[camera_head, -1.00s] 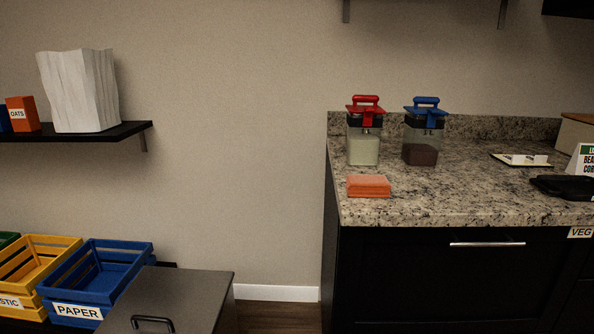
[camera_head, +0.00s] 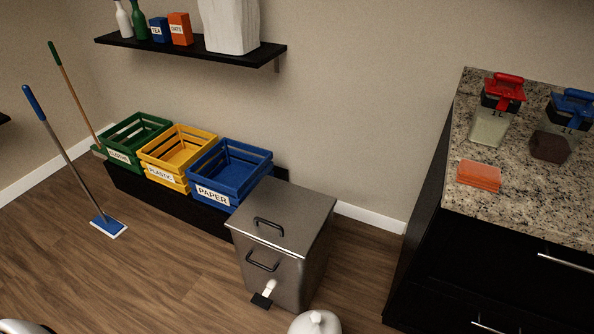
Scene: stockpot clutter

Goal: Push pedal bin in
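The pedal bin (camera_head: 275,262) is a grey, box-shaped metal bin on the wooden floor, between the crates and the counter. Its flat lid (camera_head: 290,205) is shut and has a dark handle. A second dark handle is on its front face. A pedal (camera_head: 262,299) with a dark pad and a pale stem sticks out low at the front. Neither gripper shows. Pale rounded parts at the bottom edge, one just in front of the bin and one at the far left, look like parts of me.
Green (camera_head: 137,131), yellow (camera_head: 178,152) and blue (camera_head: 231,168) crates stand in a row left of the bin. A granite counter (camera_head: 540,205) with dark cabinets is on the right, with a floor gap beside the bin. A blue mop (camera_head: 108,226) stands left. The front-left floor is clear.

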